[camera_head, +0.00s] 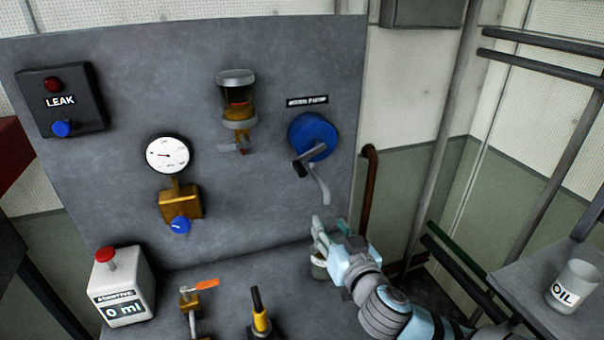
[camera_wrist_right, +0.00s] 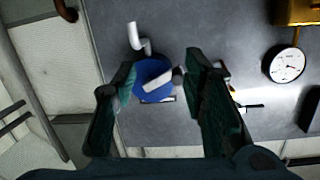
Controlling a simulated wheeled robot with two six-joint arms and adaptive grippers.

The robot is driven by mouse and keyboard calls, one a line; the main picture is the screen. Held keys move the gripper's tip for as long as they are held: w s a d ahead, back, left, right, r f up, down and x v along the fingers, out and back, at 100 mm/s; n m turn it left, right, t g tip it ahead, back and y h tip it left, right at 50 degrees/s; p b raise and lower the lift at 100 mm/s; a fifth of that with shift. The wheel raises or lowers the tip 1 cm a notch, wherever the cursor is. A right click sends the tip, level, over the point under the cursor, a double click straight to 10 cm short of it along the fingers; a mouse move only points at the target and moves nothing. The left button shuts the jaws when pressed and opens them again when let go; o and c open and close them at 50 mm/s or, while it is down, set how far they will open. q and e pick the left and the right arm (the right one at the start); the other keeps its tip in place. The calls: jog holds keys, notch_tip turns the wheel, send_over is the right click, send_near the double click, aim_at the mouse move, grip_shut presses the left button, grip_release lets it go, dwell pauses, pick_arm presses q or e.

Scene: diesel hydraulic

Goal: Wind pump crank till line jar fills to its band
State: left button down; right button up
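The hub also shows in the right wrist view (camera_wrist_right: 153,80), seen between the fingers. The line jar (camera_head: 238,98) is a clear glass up and left of the crank, with a red band and amber-looking content low down; the exact level is too small to tell. My right gripper (camera_head: 318,230) is below the crank, apart from it. Its fingers are spread and empty in the right wrist view (camera_wrist_right: 160,65). My left gripper is out of view.
A gauge (camera_head: 167,154) with a blue knob, a LEAK box (camera_head: 61,100) and a white 0 ml box (camera_head: 122,288) stand left. An orange-handled valve (camera_head: 200,286) and a yellow-black lever (camera_head: 259,312) are low. A brown pipe (camera_head: 368,190) and OIL cup (camera_head: 573,287) are right.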

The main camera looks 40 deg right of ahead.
jog(key=t, duration=0.2)
send_near(303, 174)
jog(key=s, duration=0.3)
jog(key=shift+y, duration=0.3)
jog(key=x, duration=1.3)
jog(key=shift+w+a+r+p, duration=0.15)
jog(key=shift+w+a+p, duration=0.1)
jog(key=shift+w+p, duration=0.05)
jog(key=shift+c, duration=0.2)
grip_shut()
